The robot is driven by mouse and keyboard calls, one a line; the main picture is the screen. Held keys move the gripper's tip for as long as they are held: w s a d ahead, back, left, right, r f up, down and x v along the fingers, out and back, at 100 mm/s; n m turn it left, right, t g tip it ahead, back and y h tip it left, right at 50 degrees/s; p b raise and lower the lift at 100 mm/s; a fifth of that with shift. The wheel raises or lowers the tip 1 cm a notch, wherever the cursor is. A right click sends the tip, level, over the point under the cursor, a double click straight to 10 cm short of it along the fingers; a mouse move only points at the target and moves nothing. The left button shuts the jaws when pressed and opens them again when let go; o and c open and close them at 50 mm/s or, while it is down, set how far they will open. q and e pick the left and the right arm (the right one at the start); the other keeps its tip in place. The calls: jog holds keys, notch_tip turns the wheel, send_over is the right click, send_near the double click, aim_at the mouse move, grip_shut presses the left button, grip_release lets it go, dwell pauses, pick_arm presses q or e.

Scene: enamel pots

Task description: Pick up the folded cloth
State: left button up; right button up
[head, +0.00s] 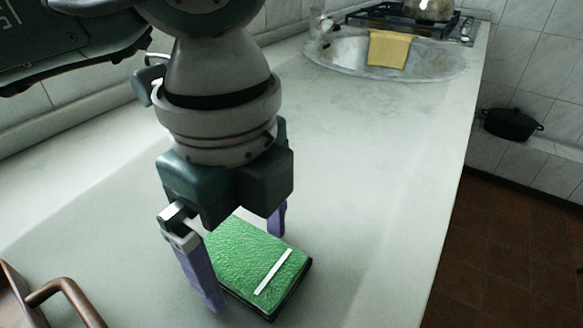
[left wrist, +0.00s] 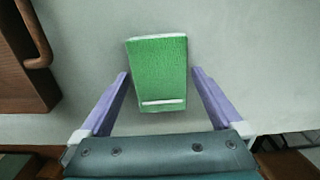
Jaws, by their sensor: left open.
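The folded cloth (head: 258,262) is a green, textured, flat block with a white stripe near one end, lying on the counter. It also shows in the left wrist view (left wrist: 160,78), between the finger tips. My left gripper (head: 245,266) points down over the cloth, its purple fingers open on either side of it. In the left wrist view a gap shows between each finger and the cloth, so it is not gripped. The gripper hides part of the cloth's far end in the head view. My right gripper is not in view.
A brown wooden tray-like object with a handle (head: 62,292) stands at the lower left of the counter (head: 370,180). A sink (head: 345,55) with a yellow cloth (head: 389,49) over its edge and a stove lie farther back. A dark pot (head: 512,123) is at the right. The counter's middle is clear.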

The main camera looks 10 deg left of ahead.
aim_at(247, 255)
pick_arm(q)
jog(key=shift+c, duration=0.4)
jog(key=c, duration=1.1)
jog(key=shift+r, duration=0.2)
notch_tip(247, 255, up, 20)
jog(key=p, duration=0.3)
jog(key=shift+p, duration=0.4)
jog(key=shift+f, duration=0.15)
